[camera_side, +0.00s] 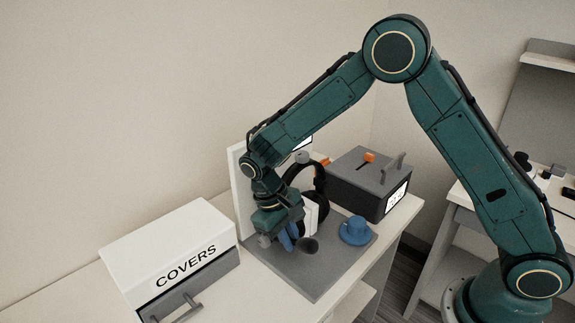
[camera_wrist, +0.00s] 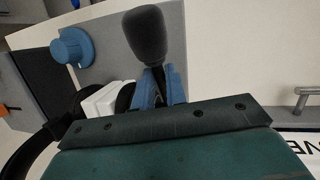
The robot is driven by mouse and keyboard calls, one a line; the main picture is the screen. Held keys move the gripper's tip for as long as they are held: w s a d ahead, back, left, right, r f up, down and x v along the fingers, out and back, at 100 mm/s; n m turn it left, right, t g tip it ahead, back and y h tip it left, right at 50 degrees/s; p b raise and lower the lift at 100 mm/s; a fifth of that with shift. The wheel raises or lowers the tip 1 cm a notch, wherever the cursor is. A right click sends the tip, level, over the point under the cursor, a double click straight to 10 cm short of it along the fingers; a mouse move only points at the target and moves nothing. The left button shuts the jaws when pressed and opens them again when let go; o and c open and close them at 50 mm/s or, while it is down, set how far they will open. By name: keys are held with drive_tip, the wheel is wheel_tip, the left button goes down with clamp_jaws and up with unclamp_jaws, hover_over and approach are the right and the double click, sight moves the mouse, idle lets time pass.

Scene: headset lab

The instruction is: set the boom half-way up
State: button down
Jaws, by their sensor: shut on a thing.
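The headset (camera_side: 320,180) stands on a grey base plate (camera_side: 325,270), with a black headband and a white part (camera_side: 311,215) at its side. The boom ends in a dark foam tip (camera_side: 309,245), which also shows large in the wrist view (camera_wrist: 144,35). My gripper (camera_side: 291,238) has blue fingers and is beside the headset. In the wrist view my gripper (camera_wrist: 161,88) is shut on the boom just behind the foam tip. The gripped part of the boom and its pivot are mostly hidden.
A blue round knob (camera_side: 355,230) stands on the plate right of the headset. A dark box (camera_side: 370,180) with an orange lever is behind it. A white box marked COVERS (camera_side: 170,250), with a handled drawer, stands at the left. A white upright panel (camera_side: 238,190) is behind my gripper.

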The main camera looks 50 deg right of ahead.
drive_tip(key=c, duration=1.4)
unclamp_jaws()
drive_tip(key=shift+c, duration=0.2)
drive_tip(key=shift+r, duration=0.15)
drive_tip(key=v, duration=1.3)
drive_tip(key=shift+r, duration=0.25)
drive_tip(key=shift+w+a, duration=0.1)
drive_tip(key=shift+w, duration=0.05)
